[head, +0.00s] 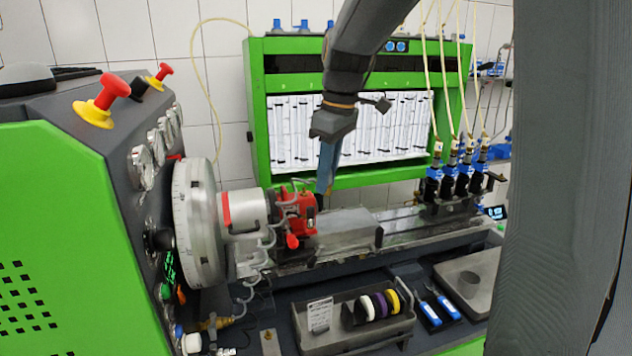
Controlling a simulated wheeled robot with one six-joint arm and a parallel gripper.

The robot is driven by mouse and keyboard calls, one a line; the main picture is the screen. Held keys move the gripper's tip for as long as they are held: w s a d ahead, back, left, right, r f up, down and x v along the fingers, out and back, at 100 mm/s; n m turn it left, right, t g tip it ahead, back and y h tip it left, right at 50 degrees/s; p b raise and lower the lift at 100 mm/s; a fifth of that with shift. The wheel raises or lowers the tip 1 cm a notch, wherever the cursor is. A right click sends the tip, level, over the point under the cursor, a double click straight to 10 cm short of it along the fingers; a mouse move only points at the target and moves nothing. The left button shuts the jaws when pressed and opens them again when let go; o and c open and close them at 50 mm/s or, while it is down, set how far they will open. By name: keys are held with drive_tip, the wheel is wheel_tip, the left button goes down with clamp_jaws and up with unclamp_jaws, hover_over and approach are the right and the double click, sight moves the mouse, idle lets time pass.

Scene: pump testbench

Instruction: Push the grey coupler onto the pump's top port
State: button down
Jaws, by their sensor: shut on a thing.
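The red pump (298,210) is mounted on the bench beside the silver cylinder and large round flange. My gripper (325,200) reaches down from above, its fingers just right of the pump's upper part as seen here. The fingers look closed together, and what they hold is small and mostly hidden at their tips. The grey coupler cannot be made out clearly. A grey coiled hose (268,242) runs up beside the pump, and a loop of it passes over the pump's top towards my fingers. The top port is too small to tell apart, and I cannot see whether the coupler touches it.
A grey block and rail (350,222) lie right of the pump. Several black and blue injectors with hoses (455,180) stand farther right. A tray (345,338) with coloured rings and blue-handled tools (437,310) are in front. The green cabinet (258,120) stands behind.

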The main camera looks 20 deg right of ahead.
drive_tip(key=w, duration=1.9)
drive_tip(key=shift+s+f, duration=0.1)
drive_tip(key=shift+f+b, duration=1.1)
drive_tip(key=shift+f, duration=1.9)
drive_tip(key=shift+f, duration=1.3)
drive_tip(key=c, duration=1.1)
unclamp_jaws()
